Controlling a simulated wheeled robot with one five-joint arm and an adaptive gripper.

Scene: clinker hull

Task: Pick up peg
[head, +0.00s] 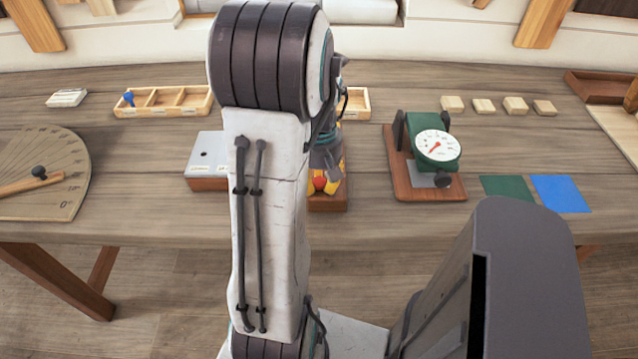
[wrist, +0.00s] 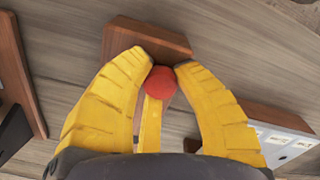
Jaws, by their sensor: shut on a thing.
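A peg with a round red head (head: 319,183) shows at the end of my arm in the head view. In the wrist view the red head (wrist: 162,84) sits between the yellow fingers of my gripper (wrist: 161,68). My gripper (head: 321,186) is shut on the red peg, with fingers at both sides of the head and another yellow finger below it. A brown wooden block (wrist: 150,38) lies just beyond the fingertips; it also shows in the head view (head: 330,203). The peg's shaft is hidden, so I cannot tell whether it touches the block.
A white-topped box (head: 205,155) stands left of the block. A dial gauge (head: 436,148) on a wooden base stands right. A divided tray (head: 163,110) with a blue peg (head: 129,98) is at the back left. Small wooden blocks (head: 484,106) sit at the back right.

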